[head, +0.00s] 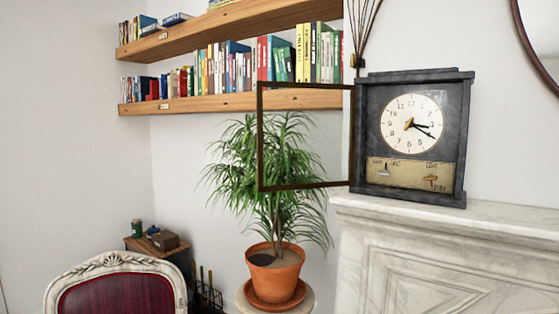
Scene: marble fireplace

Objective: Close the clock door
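A dark grey mantel clock (366,130) stands upright on the white marble mantelpiece, with a round cream dial and a gold panel below it. Its door (259,140), a thin dark brown frame around clear glass, stands wide open. The door is joined at the clock's left side and reaches out to the left, past the mantel's edge, in front of the plant and the lower shelf. Neither of my grippers shows in the head view, so their state and place are hidden.
The marble mantelpiece (450,218) runs to the right under the clock. A potted plant (274,272) stands left of it on a round stand. Book-filled wooden shelves (230,101) hang on the wall. A red chair (118,294) is at lower left.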

